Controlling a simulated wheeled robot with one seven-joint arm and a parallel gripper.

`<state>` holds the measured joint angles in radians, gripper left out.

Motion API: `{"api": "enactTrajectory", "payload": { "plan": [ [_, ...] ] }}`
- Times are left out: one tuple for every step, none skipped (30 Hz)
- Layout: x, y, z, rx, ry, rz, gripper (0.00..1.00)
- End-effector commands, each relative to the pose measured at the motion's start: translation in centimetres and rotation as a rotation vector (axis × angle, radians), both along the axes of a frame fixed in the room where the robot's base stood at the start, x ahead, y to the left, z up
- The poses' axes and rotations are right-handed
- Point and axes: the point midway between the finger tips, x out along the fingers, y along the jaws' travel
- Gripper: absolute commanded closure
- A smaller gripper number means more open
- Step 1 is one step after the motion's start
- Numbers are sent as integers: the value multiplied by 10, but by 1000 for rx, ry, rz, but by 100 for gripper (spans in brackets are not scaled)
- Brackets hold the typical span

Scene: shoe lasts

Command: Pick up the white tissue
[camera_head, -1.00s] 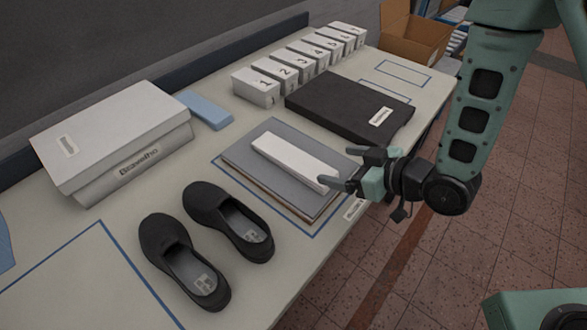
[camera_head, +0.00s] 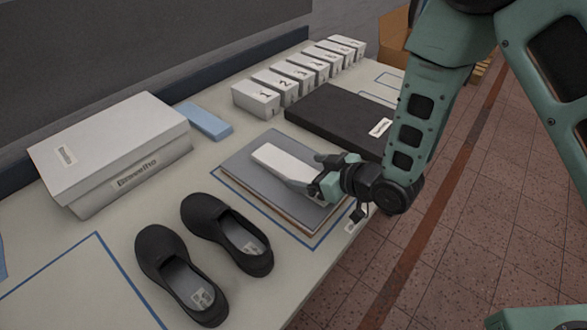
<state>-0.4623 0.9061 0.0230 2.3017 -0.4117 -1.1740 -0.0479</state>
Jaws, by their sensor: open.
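The white tissue (camera_head: 279,161) is a flat, long white strip. It lies on top of a grey stack of sheets (camera_head: 247,188) inside a blue outlined area of the table. My gripper (camera_head: 306,176) is open at the right end of the tissue, with its fingers over or around that end. The right end of the tissue is partly hidden by my fingers. I cannot tell whether the fingers touch it.
A pair of black shoes (camera_head: 228,232) stands in front of the stack. A black flat box (camera_head: 335,115) lies behind it. Numbered white boxes (camera_head: 256,99), a blue block (camera_head: 204,121) and a white shoebox (camera_head: 115,150) stand farther back. The table's right edge is close.

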Motion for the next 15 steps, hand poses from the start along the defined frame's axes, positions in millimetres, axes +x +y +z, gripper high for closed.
{"api": "enactTrajectory", "payload": {
  "plan": [
    [3, 5, -2, -2, 1, 2, 15],
    [5, 8, -4, -1, 1, 2, 15],
    [8, 12, -8, -2, 1, 2, 15],
    [10, 15, -10, -1, 0, 1, 15],
    [13, 18, -12, -1, 0, 1, 15],
    [16, 21, -14, -1, -1, 0, 15],
    [17, 24, -16, -1, 1, 1, 15],
    [19, 26, -17, -1, 1, 1, 15],
    [20, 27, -19, -1, 1, 1, 15],
    [21, 28, -20, -1, 1, 1, 15],
    [21, 29, -20, -1, 1, 1, 15],
    [22, 29, -21, -1, 1, 0, 15],
    [22, 29, -21, -1, 1, 0, 15],
    [22, 29, -21, -1, 1, 0, 15],
    [22, 29, -21, -1, 1, 0, 15]
  ]
}}
